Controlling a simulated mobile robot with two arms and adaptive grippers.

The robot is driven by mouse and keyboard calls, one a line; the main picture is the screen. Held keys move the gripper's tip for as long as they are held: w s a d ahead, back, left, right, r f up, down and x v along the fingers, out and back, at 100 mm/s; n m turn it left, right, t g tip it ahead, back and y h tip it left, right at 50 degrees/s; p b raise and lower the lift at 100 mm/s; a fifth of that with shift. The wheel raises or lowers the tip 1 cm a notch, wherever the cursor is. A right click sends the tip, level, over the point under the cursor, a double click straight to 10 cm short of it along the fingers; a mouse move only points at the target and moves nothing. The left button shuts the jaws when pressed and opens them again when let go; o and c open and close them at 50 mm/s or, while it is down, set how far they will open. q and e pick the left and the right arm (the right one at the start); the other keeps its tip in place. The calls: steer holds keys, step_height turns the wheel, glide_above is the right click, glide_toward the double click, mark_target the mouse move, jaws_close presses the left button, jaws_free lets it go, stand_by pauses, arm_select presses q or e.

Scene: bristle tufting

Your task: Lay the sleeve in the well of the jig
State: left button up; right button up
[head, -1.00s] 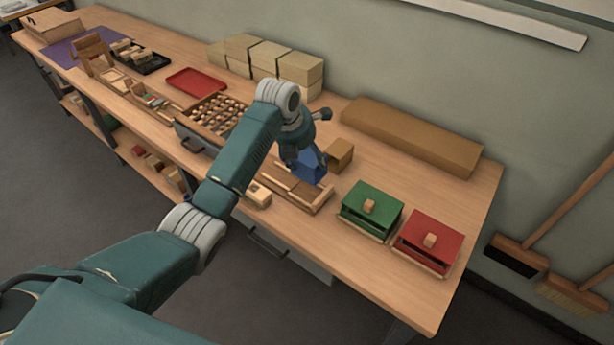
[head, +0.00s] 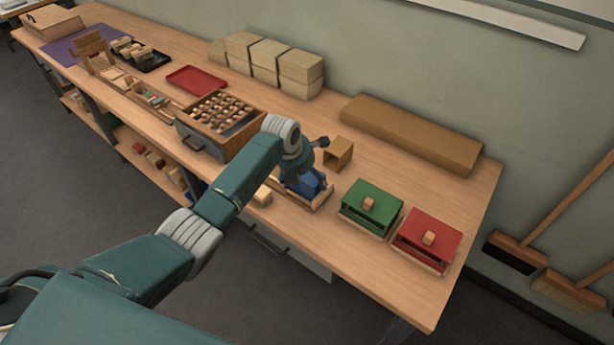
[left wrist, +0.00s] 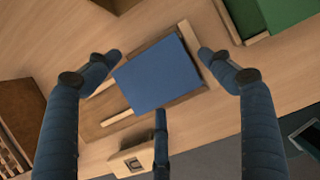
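The sleeve is a flat blue piece, and it lies over the wooden jig (head: 323,203). In the left wrist view the sleeve (left wrist: 160,76) covers much of the jig's recess, with brown floor and pale rails (left wrist: 115,117) showing around it. I cannot tell whether it sits fully down. My left gripper (head: 308,180) is low over the jig in the head view. In the left wrist view the left gripper's fingers (left wrist: 160,60) are spread, one to each side of the sleeve and a third below it. My right gripper is in no view.
A brown open box (head: 338,153) stands just behind the jig. A green-topped box (head: 375,195) and a red-topped box (head: 432,231) stand to its right. A tray of several bristle tufts (head: 228,110) is to the left. A long brown block (head: 410,133) lies along the wall.

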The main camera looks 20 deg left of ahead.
arm_select(q)
steer(key=shift+s+r, duration=0.1)
steer(key=shift+r, duration=0.35)
steer(key=v, duration=1.1)
steer(key=shift+s, duration=0.1)
